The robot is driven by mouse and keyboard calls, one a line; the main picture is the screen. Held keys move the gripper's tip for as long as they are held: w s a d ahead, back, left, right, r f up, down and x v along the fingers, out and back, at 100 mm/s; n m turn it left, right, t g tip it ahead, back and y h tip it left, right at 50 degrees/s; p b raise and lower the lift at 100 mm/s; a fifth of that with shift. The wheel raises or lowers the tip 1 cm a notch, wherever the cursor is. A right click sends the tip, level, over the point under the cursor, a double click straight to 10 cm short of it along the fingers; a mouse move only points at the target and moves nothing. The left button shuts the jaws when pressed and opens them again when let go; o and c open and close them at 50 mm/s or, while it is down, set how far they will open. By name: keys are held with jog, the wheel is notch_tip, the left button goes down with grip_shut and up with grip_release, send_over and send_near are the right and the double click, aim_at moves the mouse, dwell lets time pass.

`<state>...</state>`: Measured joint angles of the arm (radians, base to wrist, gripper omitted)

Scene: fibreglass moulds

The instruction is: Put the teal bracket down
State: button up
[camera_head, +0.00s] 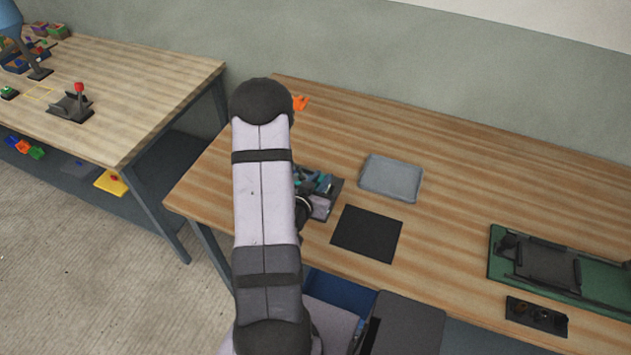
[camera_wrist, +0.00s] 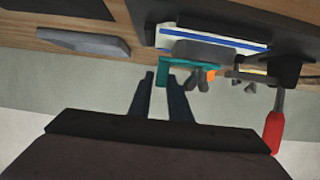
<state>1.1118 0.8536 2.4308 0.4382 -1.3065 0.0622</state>
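In the wrist view the teal bracket (camera_wrist: 204,62) lies just beyond my gripper's tips, mostly to their right, beside a grey block and an orange piece (camera_wrist: 211,75). I cannot tell whether the right fingertip touches the bracket. In the head view my arm hides most of the gripper. Small teal parts (camera_head: 325,178) show beside my arm in a dark grey holder (camera_head: 320,205); which one is the bracket is unclear there.
A grey tray (camera_head: 391,178) and a black mat (camera_head: 366,234) lie right of the holder. A green board with a dark fixture (camera_head: 548,264) and a black block (camera_head: 537,316) are farther right. A red-handled tool (camera_wrist: 274,130) is near my gripper. The table's back middle is clear.

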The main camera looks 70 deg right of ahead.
jog(key=shift+p+x, duration=0.9)
jog(key=shift+x, duration=1.3)
jog(key=shift+c, duration=0.7)
grip_shut()
jog(key=shift+b, duration=0.6)
jog(key=shift+s, duration=0.25)
jog(key=s+b, duration=0.3)
jog(key=s, duration=0.5)
jog(key=s+b, duration=0.3)
jog(key=s, duration=0.6)
jog(key=shift+s+r+b, duration=0.2)
jog(key=shift+s+b, duration=0.05)
jog(key=shift+b, duration=0.15)
